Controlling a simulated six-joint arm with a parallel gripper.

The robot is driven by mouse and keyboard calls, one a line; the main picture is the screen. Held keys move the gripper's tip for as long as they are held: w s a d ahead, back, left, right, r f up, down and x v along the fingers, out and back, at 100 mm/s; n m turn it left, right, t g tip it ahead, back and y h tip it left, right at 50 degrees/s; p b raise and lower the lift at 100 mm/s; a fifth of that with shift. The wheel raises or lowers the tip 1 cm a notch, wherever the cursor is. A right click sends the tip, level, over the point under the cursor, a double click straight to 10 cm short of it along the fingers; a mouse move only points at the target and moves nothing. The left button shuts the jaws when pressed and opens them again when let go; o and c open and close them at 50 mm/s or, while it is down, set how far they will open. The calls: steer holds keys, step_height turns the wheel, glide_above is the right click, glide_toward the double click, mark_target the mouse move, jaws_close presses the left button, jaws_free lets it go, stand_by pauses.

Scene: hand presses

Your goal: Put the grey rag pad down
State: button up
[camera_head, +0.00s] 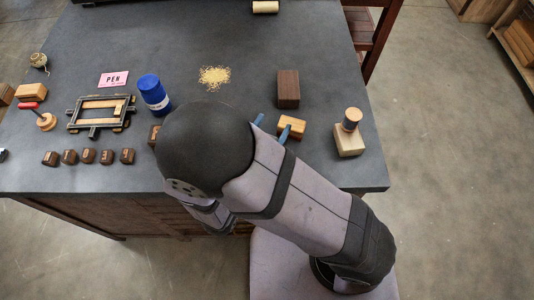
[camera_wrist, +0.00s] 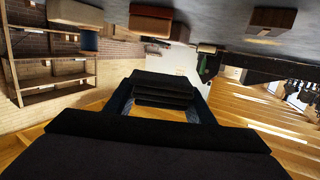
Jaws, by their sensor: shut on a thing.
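My gripper is mostly hidden behind my own arm in the head view, where only its blue fingers (camera_head: 271,126) show above the table near its front edge. In the wrist view my gripper (camera_wrist: 165,88) is shut on a dark, layered piece, which I take to be the grey rag pad (camera_wrist: 165,82). The pad sits between the two fingers, and the table surface is at the top of this view.
An orange-tan wooden block (camera_head: 293,123) is close beside the fingers. A dark brown block (camera_head: 288,88) and a pale block with a wooden cylinder (camera_head: 348,142) stand nearby. A blue bottle (camera_head: 152,90), pink card (camera_head: 113,79) and dark frame (camera_head: 74,112) are left. The back is largely clear.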

steer(key=shift+f+p, duration=0.35)
steer(key=shift+f, duration=4.25)
steer(key=shift+f, duration=0.15)
steer(key=o, duration=1)
steer(key=shift+a+r, duration=0.1)
steer(key=shift+r, duration=0.1)
steer(key=p+v, duration=0.2)
steer(key=v, duration=1)
